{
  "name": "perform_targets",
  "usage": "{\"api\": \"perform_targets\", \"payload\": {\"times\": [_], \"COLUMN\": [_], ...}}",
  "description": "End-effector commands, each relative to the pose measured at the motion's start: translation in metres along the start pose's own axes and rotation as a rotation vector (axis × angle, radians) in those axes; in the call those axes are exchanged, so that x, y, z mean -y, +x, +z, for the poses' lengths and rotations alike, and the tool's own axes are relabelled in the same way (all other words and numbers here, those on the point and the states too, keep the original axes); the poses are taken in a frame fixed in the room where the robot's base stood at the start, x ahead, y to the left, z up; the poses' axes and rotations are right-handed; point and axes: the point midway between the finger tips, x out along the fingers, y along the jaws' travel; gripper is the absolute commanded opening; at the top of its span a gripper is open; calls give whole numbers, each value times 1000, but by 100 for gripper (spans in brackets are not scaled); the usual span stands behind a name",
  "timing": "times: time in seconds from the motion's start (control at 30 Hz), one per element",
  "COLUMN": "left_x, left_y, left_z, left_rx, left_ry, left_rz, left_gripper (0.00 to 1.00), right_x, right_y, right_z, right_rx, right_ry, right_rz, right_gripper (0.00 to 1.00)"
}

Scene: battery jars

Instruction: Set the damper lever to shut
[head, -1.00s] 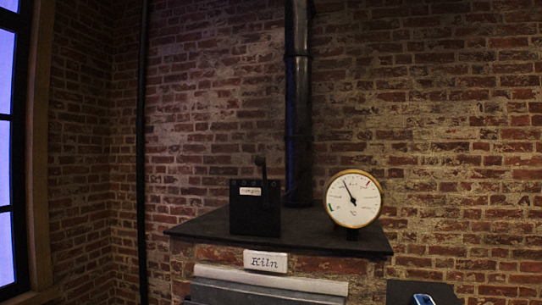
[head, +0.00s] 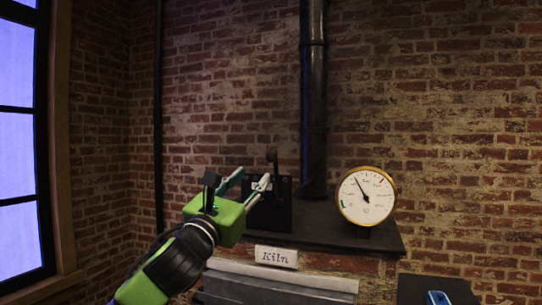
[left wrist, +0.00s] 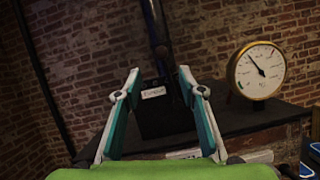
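The damper lever (head: 272,160) is a dark upright handle with a round knob, standing up from a black box (head: 284,212) on the kiln top. The box, with a small white label (left wrist: 153,92), also shows in the left wrist view (left wrist: 158,122). My left gripper (head: 250,178) is open and empty, in front of and to the left of the lever in the head view, hiding much of the box. In the left wrist view its two fingers (left wrist: 158,76) spread on either side of the box, which lies beyond them. My right gripper is not in view.
A round brass-rimmed gauge (head: 366,196) stands on the kiln top (head: 335,232), right of the box. A black stovepipe (head: 313,100) rises behind. A white sign reading Kiln (head: 276,257) is on the front. A blue device (head: 437,298) lies lower right.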

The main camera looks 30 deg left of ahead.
Motion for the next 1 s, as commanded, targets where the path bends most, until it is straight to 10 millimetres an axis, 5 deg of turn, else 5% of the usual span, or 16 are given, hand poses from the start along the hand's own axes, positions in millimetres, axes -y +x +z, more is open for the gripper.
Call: {"api": "perform_targets", "payload": {"times": [0.5, 1.0], "left_x": [1, 1], "left_y": [99, 123], "left_z": [3, -1], "left_rx": [-2, -2], "left_ry": [-6, -2], "left_rz": [-1, -1], "left_gripper": [37, 37], "right_x": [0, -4], "right_y": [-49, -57], "right_z": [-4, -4], "right_rx": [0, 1], "right_ry": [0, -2], "right_rz": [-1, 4], "right_gripper": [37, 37]}}
